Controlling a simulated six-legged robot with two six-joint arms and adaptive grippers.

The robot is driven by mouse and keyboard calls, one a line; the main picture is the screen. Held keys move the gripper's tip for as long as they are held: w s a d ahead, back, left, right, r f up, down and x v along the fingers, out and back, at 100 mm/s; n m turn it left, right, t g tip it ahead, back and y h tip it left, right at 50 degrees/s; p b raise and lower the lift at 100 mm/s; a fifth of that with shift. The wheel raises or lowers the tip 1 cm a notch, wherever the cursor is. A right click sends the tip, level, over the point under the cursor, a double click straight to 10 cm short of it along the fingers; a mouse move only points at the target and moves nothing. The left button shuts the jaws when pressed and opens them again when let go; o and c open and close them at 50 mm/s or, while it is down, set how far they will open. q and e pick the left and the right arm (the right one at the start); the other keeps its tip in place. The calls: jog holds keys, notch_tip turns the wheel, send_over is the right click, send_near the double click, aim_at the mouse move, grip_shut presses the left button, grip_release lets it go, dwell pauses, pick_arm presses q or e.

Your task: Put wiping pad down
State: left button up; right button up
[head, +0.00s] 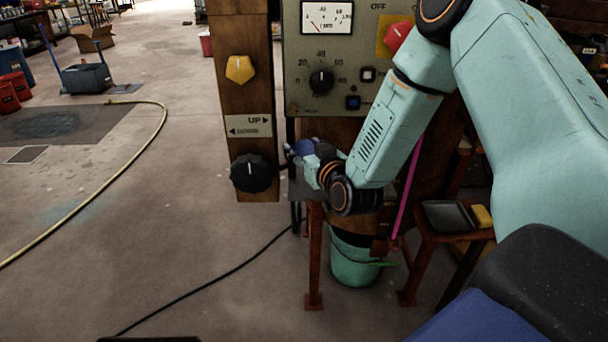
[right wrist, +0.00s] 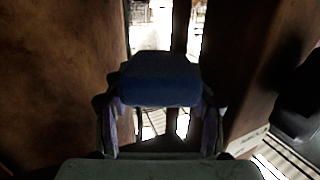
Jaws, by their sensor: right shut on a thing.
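The wiping pad looks like the blue block (right wrist: 160,80) held between the two fingers of my right gripper (right wrist: 160,118) in the right wrist view. In the head view it shows as a small dark blue patch (head: 306,146) at the tip of my right gripper (head: 298,152). The gripper is shut on it, beside the wooden post and below the grey control panel, clear of the floor. The underside of the pad is hidden. My left gripper is not in view.
A reddish stool with a dark tray (head: 447,216) and a yellow block (head: 482,216) stands at right. The wooden post (head: 236,100) carries a black knob (head: 251,173) close to my right gripper. A green bucket (head: 353,265) stands below.

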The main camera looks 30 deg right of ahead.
aim_at(304, 183)
jog(key=f, duration=0.3)
jog(key=shift+s+b, duration=0.2)
jog(key=shift+b, duration=0.15)
jog(key=shift+a+f, duration=0.15)
jog(key=shift+f, duration=0.35)
notch_tip(304, 183, down, 3)
jog(key=shift+w+f+b, duration=0.1)
jog(key=shift+b, duration=0.8)
jog(key=shift+w, duration=0.15)
jog(key=shift+f, duration=0.15)
jog(key=o, duration=1)
